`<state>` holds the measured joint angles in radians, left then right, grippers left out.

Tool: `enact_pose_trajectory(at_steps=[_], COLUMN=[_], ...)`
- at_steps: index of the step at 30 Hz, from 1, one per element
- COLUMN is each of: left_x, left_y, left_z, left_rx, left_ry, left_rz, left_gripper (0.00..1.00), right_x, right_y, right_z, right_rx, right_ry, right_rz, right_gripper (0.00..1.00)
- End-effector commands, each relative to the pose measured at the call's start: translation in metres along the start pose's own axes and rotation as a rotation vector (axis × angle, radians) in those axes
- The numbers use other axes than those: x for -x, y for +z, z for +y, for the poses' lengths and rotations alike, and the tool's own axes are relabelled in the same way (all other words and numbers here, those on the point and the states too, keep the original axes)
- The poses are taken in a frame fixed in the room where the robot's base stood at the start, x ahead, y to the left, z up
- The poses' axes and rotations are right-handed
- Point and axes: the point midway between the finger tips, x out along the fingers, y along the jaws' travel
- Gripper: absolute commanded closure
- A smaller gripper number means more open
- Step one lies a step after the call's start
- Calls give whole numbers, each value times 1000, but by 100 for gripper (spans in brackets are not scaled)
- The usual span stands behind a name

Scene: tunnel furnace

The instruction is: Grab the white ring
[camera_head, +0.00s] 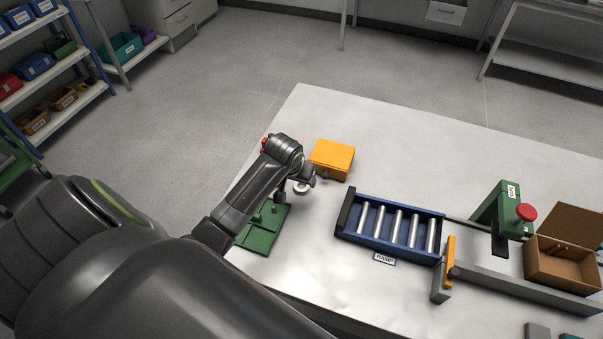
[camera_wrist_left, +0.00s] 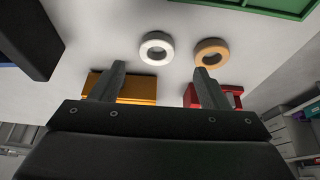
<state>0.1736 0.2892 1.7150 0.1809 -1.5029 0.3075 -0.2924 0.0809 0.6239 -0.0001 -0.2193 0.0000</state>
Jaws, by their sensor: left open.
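A white ring (camera_wrist_left: 157,37) lies flat on the light table in the left wrist view. A tan-orange ring (camera_wrist_left: 208,43) lies beside it to the right, with a small gap. My left gripper (camera_wrist_left: 157,80) is open and empty. Its two fingers point toward the rings, and the white ring shows beyond the gap between the fingertips. In the head view my left gripper (camera_head: 306,178) is near the table's left side, close to a pale ring (camera_head: 301,190) partly hidden by the gripper. The tan-orange ring cannot be made out there. My right gripper is not in view.
An orange box (camera_head: 332,157) stands just behind the gripper. A green plate with pegs (camera_head: 258,238) lies in front, partly under my arm. A blue roller ramp (camera_head: 385,240), green button stand (camera_head: 492,211) and open cardboard box (camera_head: 560,265) are to the right.

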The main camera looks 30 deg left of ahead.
Motion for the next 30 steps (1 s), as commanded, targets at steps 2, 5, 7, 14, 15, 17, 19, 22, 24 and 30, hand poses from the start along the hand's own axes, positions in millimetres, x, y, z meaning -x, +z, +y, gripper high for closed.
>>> enact_pose_trajectory(at_steps=[2, 5, 7, 14, 15, 17, 19, 22, 24, 30], left_x=[-7, -18, -26, -44, -45, -46, -46, -46, -46, -46], left_y=[0, -1, -2, -1, -1, -1, -1, -1, -1, -1], left_z=[2, 4, 5, 5, 5, 5, 5, 5, 5, 4], left_rx=[1, 2, 1, 0, 0, 0, 0, 0, 0, 0], left_ry=[1, 1, 0, 0, 0, 0, 0, 0, 0, 0], left_rz=[-4, -3, -3, -1, -1, 0, 0, 0, 0, 0], left_gripper=[31, 31, 31, 31, 31, 31, 31, 31, 39, 65], right_x=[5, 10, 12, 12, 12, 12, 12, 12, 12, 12], right_y=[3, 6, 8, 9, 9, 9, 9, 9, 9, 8], right_z=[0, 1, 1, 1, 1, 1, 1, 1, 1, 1], right_rx=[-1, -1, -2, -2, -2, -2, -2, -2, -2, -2], right_ry=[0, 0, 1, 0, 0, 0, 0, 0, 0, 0], right_rz=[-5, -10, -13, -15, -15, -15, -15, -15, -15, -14], right_gripper=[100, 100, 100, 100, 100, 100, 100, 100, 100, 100])
